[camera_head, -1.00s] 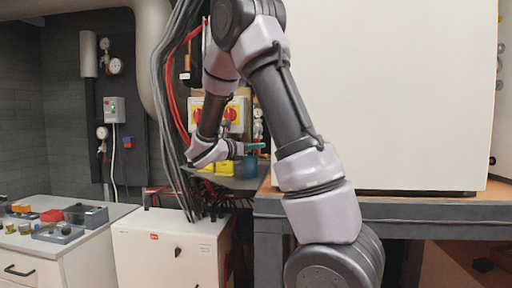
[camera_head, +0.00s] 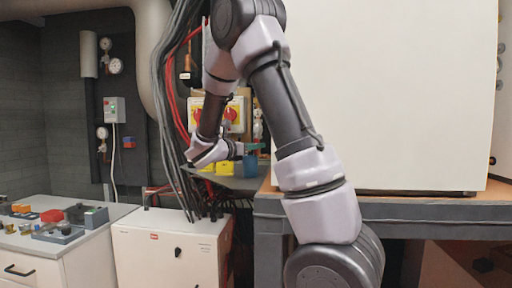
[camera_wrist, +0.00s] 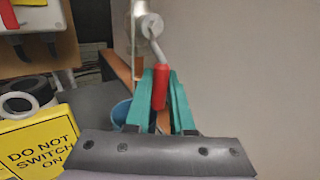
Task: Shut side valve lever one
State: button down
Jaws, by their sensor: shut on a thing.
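The side valve lever (camera_wrist: 159,86) has a red grip on a bent pale metal arm. It hangs from a round pale valve fitting (camera_wrist: 150,26) beside the large off-white cabinet wall in the wrist view. My gripper (camera_wrist: 161,80) has two green fingers, which are shut on the red grip from either side. The lever points down and slightly to the right in that view. The lever cannot be made out there.
A yellow "DO NOT SWITCH ON" sign (camera_wrist: 40,145), tape rolls (camera_wrist: 22,104) and a blue container (camera_wrist: 121,112) are close to my gripper. The off-white cabinet (camera_head: 395,95) blocks the right side. Cables (camera_head: 166,110) hang at the left. A low white cabinet (camera_head: 165,250) stands below.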

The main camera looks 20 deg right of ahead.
dwell(0.6)
jog(key=w+a+r+m+t+y, duration=0.2)
jog(key=w+a+r+m+y, duration=0.1)
jog(key=m+y, duration=0.7)
jog(key=shift+a+r+m, duration=0.6)
jog(key=shift+a+r, duration=0.25)
jog(key=shift+r, duration=0.55)
jog(key=shift+w+t+y, duration=0.1)
jog(key=shift+t+y, duration=0.2)
jog(key=c, duration=0.8)
grip_release()
